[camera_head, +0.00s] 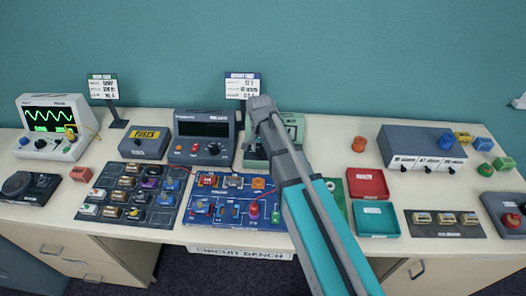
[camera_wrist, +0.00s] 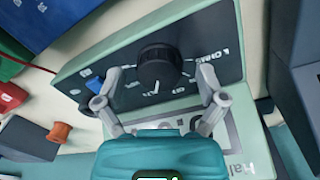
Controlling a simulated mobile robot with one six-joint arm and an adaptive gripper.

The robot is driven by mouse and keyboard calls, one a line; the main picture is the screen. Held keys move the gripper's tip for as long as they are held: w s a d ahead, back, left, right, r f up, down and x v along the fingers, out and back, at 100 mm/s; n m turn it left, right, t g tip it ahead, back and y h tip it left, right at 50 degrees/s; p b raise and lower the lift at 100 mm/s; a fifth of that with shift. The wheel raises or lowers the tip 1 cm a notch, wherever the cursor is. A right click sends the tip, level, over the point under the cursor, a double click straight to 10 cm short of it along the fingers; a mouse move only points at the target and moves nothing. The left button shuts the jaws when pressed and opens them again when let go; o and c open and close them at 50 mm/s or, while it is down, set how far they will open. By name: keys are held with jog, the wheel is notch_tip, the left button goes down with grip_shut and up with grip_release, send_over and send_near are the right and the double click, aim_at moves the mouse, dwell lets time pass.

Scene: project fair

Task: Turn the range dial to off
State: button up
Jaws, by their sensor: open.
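The range dial (camera_wrist: 160,66) is a round black knob on the dark panel of a pale green meter (camera_wrist: 85,68) in the wrist view. A small white mark shows at the dial's lower edge; I cannot tell which setting it points to. My gripper (camera_wrist: 157,80) is open, with one grey finger on each side of the dial; I cannot tell whether either finger touches it. In the head view the green meter (camera_head: 294,124) stands at the back middle of the bench, mostly hidden behind my arm, and its dial is hidden.
A dark grey instrument (camera_head: 203,136) stands close left of the meter. A blue circuit board (camera_head: 238,205) lies in front. A red tray (camera_head: 368,183), a teal tray (camera_head: 376,219) and an orange spool (camera_head: 358,145) are to the right. A sign (camera_head: 243,87) stands behind. Bare bench shows around the spool.

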jog(key=c, duration=1.2)
jog(key=shift+o, duration=0.2)
jog(key=shift+n, duration=0.5)
jog(key=n, duration=0.2)
jog(key=shift+n, duration=2.1)
